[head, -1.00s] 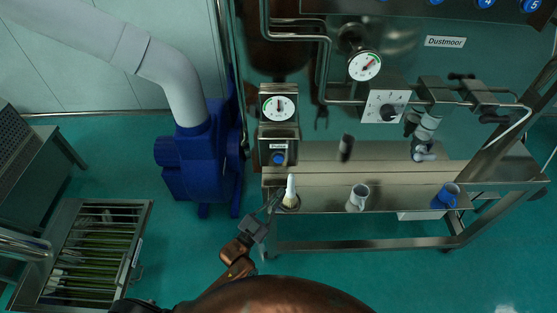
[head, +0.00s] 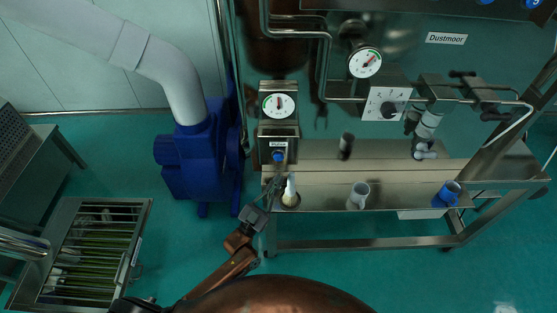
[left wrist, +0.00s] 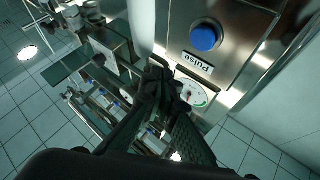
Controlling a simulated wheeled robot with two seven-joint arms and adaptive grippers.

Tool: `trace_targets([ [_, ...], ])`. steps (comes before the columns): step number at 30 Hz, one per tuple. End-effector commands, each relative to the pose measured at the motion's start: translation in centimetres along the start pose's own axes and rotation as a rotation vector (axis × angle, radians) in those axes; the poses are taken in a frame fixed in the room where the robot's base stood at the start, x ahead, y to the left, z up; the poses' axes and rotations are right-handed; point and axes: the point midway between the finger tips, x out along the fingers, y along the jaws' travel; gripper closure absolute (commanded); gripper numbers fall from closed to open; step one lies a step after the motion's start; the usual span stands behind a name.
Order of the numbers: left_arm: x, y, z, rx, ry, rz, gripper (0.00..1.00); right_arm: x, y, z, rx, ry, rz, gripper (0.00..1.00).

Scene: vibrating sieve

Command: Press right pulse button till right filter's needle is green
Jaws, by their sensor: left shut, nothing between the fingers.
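A blue pulse button (head: 279,157) sits on the front of a metal box; it also shows in the left wrist view (left wrist: 206,37) beside a "Pulse" label. A round gauge (head: 279,105) is above it on the same box; it shows in the left wrist view (left wrist: 192,93), partly behind my fingers. Its needle looks roughly upright in the head view, too small to read surely. No second pulse button shows. My left gripper (head: 277,182) is shut and empty, just below the button and apart from it; its fingertips (left wrist: 165,80) show in the wrist view. My right gripper is not in view.
A white-handled brush (head: 290,190) stands at the shelf's (head: 323,199) left end, close beside my left gripper. A grey cup (head: 358,196) and blue mug (head: 446,194) stand farther right. Another gauge (head: 365,63) is higher up. A blue blower (head: 196,168) stands left.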

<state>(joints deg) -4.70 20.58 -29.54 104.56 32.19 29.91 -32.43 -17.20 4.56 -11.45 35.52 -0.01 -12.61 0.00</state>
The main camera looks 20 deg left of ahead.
Motion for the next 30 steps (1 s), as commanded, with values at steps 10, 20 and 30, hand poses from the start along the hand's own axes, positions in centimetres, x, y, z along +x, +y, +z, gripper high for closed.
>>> trace_targets([
  [10,3.2,-2.3,2.4,0.002,0.002,0.001,1.0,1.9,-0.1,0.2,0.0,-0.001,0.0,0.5],
  [20,4.3,-3.1,3.1,0.0,0.0,0.0,1.0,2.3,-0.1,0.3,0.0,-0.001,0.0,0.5],
  [30,4.2,-3.1,3.1,0.0,0.0,0.0,1.0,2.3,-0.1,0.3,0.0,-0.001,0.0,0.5],
])
